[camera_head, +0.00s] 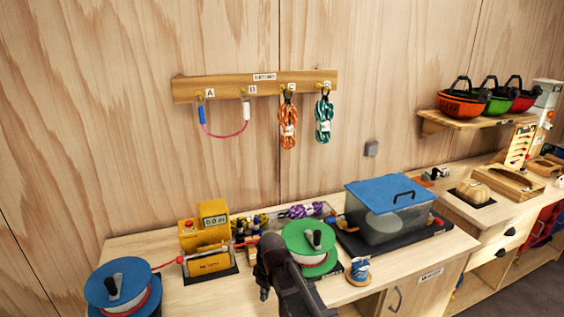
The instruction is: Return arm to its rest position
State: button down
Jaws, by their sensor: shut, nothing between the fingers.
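My dark arm rises from the bottom edge in the head view, and its rounded top partly covers the table front beside the green reel. My gripper (264,294) shows small and dark at the arm's left side, pointing down near the table's front edge. It is shut and empty, touching nothing that I can make out. Its fingers are partly hidden by the arm.
Nearby are a green reel (309,236), a yellow meter box (203,236), a blue reel (115,285), a small blue spool (359,268) and a blue-lidded tub (389,193). Cords hang from a wall rail (230,86). Helmets (465,101) sit on a shelf at right.

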jog(key=s+d+m, duration=0.3)
jog(key=d+m, duration=0.2)
jog(key=d, duration=0.6)
jog(key=s+d+m+h, duration=0.1)
jog(key=s+d+m, duration=0.2)
jog(key=d, duration=0.8)
jog(key=shift+m, duration=1.1)
jog(key=c, duration=1.4)
grip_release()
jog(key=shift+f, duration=0.1)
